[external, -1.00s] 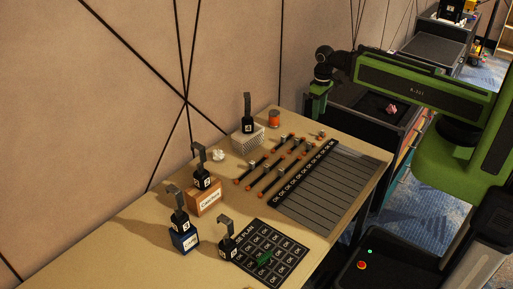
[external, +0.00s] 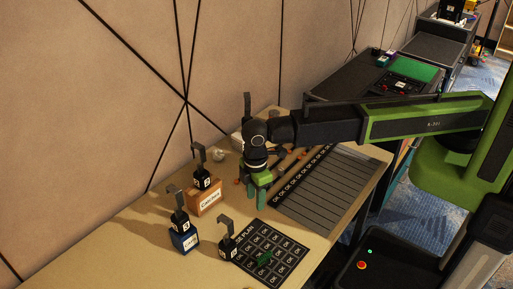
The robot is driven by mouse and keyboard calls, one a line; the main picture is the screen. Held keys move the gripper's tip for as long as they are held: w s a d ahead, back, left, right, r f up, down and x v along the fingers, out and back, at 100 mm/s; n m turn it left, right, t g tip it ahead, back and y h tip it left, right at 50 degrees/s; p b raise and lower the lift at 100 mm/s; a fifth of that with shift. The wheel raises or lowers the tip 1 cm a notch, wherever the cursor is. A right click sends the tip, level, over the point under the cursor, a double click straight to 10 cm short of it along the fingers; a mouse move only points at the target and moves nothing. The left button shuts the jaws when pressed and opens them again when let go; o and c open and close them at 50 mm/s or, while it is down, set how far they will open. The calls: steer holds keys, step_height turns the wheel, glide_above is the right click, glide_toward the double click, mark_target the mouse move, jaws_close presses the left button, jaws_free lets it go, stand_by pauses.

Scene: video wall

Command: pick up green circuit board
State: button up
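Black hook stands sit left of the mat, one on a wooden block (external: 208,200) and one on a blue block (external: 184,240); another (external: 228,243) stands at the mat's left edge. A grey lined sheet (external: 325,185) lies at right. The wall borders the table's back.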

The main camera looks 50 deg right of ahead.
steer(key=n, duration=0.2)
glide_toward(265, 255)
step_height(265, 255, down, 13)
steer(key=b, duration=1.8)
steer(key=shift+r, duration=0.4)
steer(key=shift+c, duration=0.3)
jaws_close()
